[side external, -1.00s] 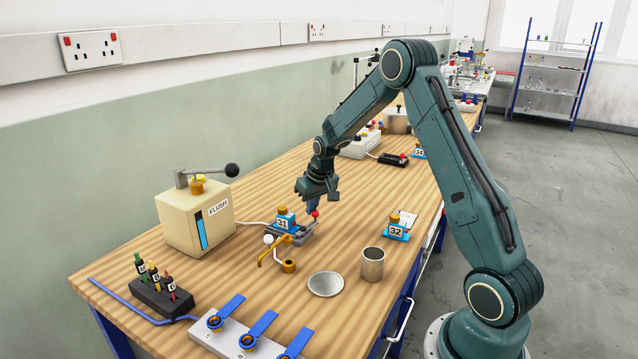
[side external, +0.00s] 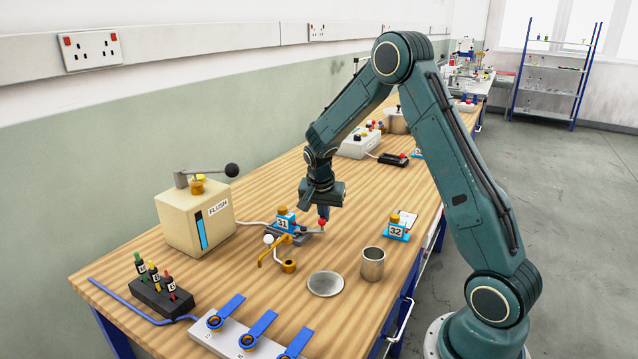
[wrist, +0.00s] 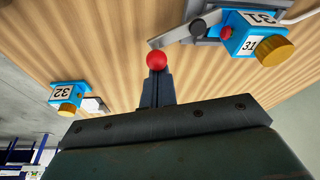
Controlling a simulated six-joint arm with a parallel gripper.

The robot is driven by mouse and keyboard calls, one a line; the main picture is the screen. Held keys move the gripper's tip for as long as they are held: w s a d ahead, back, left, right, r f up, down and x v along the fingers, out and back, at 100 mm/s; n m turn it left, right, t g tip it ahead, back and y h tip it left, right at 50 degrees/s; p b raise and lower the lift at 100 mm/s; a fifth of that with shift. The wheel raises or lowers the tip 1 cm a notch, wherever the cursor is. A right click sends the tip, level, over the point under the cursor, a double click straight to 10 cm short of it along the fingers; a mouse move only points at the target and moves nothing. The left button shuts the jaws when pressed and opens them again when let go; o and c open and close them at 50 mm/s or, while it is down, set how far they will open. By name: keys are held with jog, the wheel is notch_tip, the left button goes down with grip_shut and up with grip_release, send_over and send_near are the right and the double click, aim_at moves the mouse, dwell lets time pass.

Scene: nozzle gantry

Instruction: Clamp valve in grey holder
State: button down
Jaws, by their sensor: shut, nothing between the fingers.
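The blue valve marked 31 (side external: 284,223), with a brass knob, sits at the grey holder (side external: 300,238). It also shows at the upper right of the wrist view (wrist: 245,38). A flat metal lever (wrist: 187,33) runs out from the holder and ends in a red ball (side external: 322,224). My gripper (side external: 323,215) is shut and empty, pointing down right at the ball. In the wrist view the fingertips (wrist: 158,78) stand directly against or just behind the red ball (wrist: 156,61); I cannot tell if they touch.
A blue valve marked 32 (side external: 397,228) stands to the right. A metal cup (side external: 372,264) and a round disc (side external: 325,284) lie nearer the camera. A brass nozzle arm (side external: 275,256) is close in front of the holder. The FLUSH box (side external: 190,222) stands left.

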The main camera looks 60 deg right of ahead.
jog(key=a+m, duration=0.1)
jog(key=m, duration=0.1)
jog(key=s+m+g, duration=0.1)
jog(key=m, duration=0.1)
jog(key=shift+s+a, duration=0.1)
jog(key=shift+a, duration=0.3)
jog(key=shift+s+a, duration=0.1)
jog(key=shift+a, duration=0.3)
jog(key=shift+s+d+f, duration=0.1)
jog(key=shift+s+d, duration=0.05)
jog(key=shift+d, duration=0.5)
jog(key=d, duration=0.3)
jog(key=shift+s+f, duration=0.3)
jog(key=v, duration=1)
jog(key=shift+w+a, duration=0.2)
jog(key=shift+w, duration=0.15)
jog(key=shift+r, duration=0.1)
